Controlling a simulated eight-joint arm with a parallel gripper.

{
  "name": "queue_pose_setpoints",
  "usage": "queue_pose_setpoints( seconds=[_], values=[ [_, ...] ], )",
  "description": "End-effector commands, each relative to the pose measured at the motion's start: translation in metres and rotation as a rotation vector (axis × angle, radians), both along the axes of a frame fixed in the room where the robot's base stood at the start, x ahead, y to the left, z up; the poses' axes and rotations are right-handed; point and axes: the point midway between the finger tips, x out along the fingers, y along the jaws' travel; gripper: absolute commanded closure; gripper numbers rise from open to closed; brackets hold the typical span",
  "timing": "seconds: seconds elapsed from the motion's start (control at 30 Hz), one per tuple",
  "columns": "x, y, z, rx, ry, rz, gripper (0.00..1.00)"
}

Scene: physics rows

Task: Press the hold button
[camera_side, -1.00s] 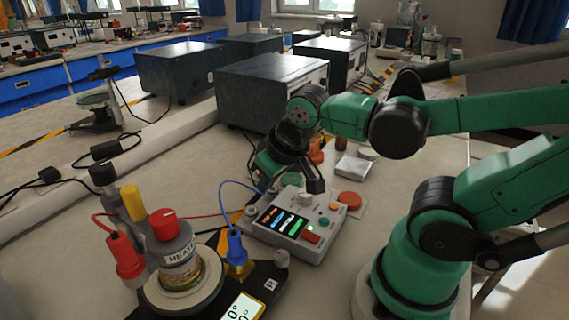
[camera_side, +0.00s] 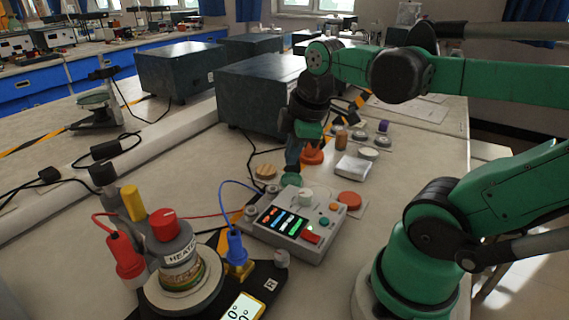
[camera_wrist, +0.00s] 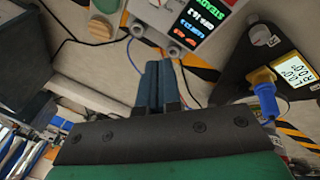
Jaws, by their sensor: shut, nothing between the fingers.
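A light grey control box (camera_side: 278,243) sits on the bench in the side view, with a lit screen, a pale knob, a red rocker and small orange (camera_side: 333,207) and teal (camera_side: 323,220) buttons. No readable label marks which one is the hold button. My gripper (camera_side: 292,180) is shut and empty, pointing down just behind the box's back edge. In the wrist view, my gripper (camera_wrist: 158,66) shows its two fingers together, just short of the edge of the box (camera_wrist: 204,44), whose screen is partly in view. Contact with the box cannot be made out.
A heater unit (camera_side: 178,245) with red and yellow plugs stands front left. A large red button (camera_side: 349,200) on a pale base is right of the box. A white block (camera_side: 355,167) and small jars stand behind. A blue cable (camera_side: 222,200) runs beside the box. Dark cases fill the back.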

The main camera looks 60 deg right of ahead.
Motion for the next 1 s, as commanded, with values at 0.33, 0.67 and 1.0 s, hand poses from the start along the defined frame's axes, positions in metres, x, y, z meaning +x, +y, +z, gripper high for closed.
queue_pose_setpoints(
  seconds=[0.33, 0.67, 1.0],
  values=[
    [-0.044, -0.044, 0.024, -0.071, 0.277, 0.581, 1.00],
    [-0.063, -0.054, 0.034, -0.044, 0.343, 0.843, 1.00],
    [-0.064, -0.054, 0.034, -0.044, 0.343, 0.850, 1.00]
  ],
)
